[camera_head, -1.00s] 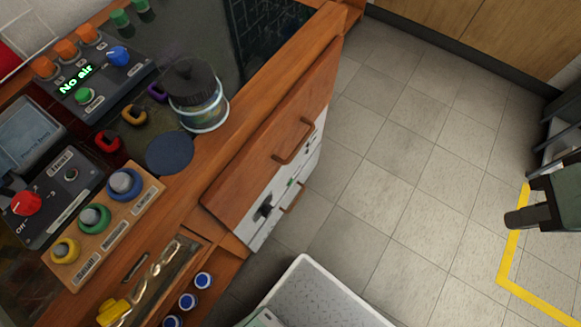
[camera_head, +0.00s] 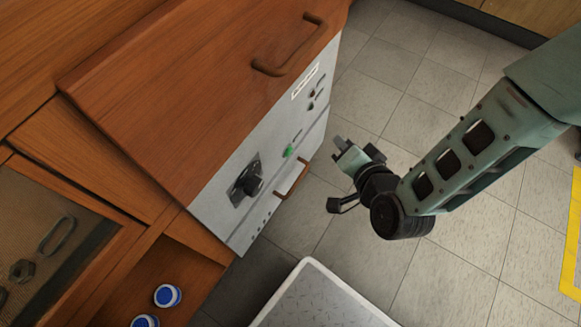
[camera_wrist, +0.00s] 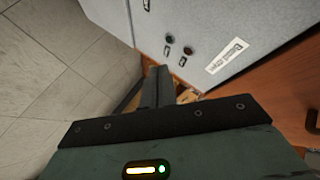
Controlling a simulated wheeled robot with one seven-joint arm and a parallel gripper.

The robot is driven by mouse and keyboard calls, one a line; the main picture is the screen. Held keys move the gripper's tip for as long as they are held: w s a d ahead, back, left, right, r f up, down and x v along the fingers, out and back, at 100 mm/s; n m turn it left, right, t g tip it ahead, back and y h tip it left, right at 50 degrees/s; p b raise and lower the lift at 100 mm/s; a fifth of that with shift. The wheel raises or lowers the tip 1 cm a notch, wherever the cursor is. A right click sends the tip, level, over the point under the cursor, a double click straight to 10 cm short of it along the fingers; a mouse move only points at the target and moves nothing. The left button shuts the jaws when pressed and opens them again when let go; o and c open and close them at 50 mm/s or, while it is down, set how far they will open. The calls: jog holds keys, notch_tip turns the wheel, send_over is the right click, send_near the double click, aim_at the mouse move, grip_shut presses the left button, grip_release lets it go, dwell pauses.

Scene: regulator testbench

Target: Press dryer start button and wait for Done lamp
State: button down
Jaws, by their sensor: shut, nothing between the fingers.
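The dryer's grey panel (camera_head: 236,207) sits under a wooden front, with a green button (camera_head: 288,151) and a black knob (camera_head: 247,182). I cannot make out the green button there.
A wooden handle (camera_head: 290,50) juts from the front above the panel, and a lower handle (camera_head: 293,180) sits below the green button. A white-rimmed tray (camera_head: 318,300) stands below my arm. Blue-capped containers (camera_head: 167,295) sit at lower left. Tiled floor lies open to the right.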

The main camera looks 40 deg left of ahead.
aim_at(288, 152)
notch_tip(288, 152, down, 12)
jog(key=s+d+m+t+y+b, duration=0.1)
jog(key=s+m+t+b, duration=0.1)
jog(key=b, duration=0.2)
jog(key=shift+s+r+t+b, duration=0.15)
jog(key=shift+s+t+b, duration=0.15)
jog(key=shift+s+b, duration=0.1)
jog(key=shift+a, duration=0.15)
jog(key=a+b, duration=0.2)
jog(key=a, duration=0.6)
jog(key=shift+s+a, duration=0.25)
jog(key=shift+s, duration=0.2)
dwell(1.0)
jog(key=shift+a, duration=0.4)
